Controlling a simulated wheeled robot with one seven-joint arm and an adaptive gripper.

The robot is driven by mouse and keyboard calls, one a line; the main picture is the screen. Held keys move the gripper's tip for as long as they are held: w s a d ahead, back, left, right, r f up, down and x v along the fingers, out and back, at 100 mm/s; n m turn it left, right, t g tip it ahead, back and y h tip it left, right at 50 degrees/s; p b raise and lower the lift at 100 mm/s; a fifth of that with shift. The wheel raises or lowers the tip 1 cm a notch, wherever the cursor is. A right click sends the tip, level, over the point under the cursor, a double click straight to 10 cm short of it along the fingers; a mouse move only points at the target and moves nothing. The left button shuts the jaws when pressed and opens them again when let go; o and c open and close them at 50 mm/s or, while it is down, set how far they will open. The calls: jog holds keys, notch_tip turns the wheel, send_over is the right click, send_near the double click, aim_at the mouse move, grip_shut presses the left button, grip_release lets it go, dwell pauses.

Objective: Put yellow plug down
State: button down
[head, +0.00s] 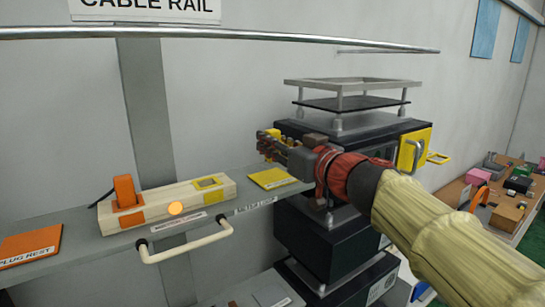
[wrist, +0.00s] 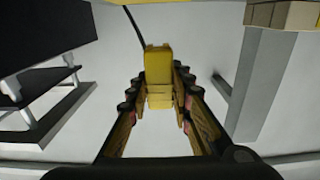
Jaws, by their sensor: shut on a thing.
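My gripper (head: 266,146) is shut on the yellow plug (head: 272,133). The wrist view shows the yellow plug (wrist: 158,68) between both fingers, with a dark cable running up from its far end. In the head view the gripper partly hides the plug. It is held in the air above a yellow pad (head: 272,178) on the grey shelf (head: 248,196), clear of it. A pale block (head: 165,203) left of the pad carries an orange plug (head: 126,192) and an empty-looking yellow-framed socket (head: 207,184).
An orange pad (head: 30,246) labelled "PLUG REST" lies at the shelf's left end. A pale handle (head: 186,245) juts from the shelf front. A dark stacked unit (head: 335,250) with a yellow bracket stands right, close behind my arm. A metal rail (head: 230,36) runs above.

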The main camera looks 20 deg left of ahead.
jog(key=shift+w+a+f, duration=0.1)
jog(key=shift+w+f, duration=0.1)
jog(key=shift+f, duration=0.05)
jog(key=shift+w+a+f+p, duration=0.1)
jog(key=shift+f+p, duration=0.05)
jog(key=shift+f, duration=0.4)
jog(key=shift+w+f+p, duration=0.1)
jog(key=shift+f+p, duration=0.05)
jog(key=shift+f, duration=0.4)
jog(key=shift+s+f, duration=0.1)
jog(key=shift+f, duration=0.45)
jog(key=shift+f+b, duration=0.25)
jog(key=shift+b, duration=0.05)
jog(key=c, duration=1.7)
grip_release()
jog(key=shift+o, duration=0.6)
jog(key=shift+r, duration=0.1)
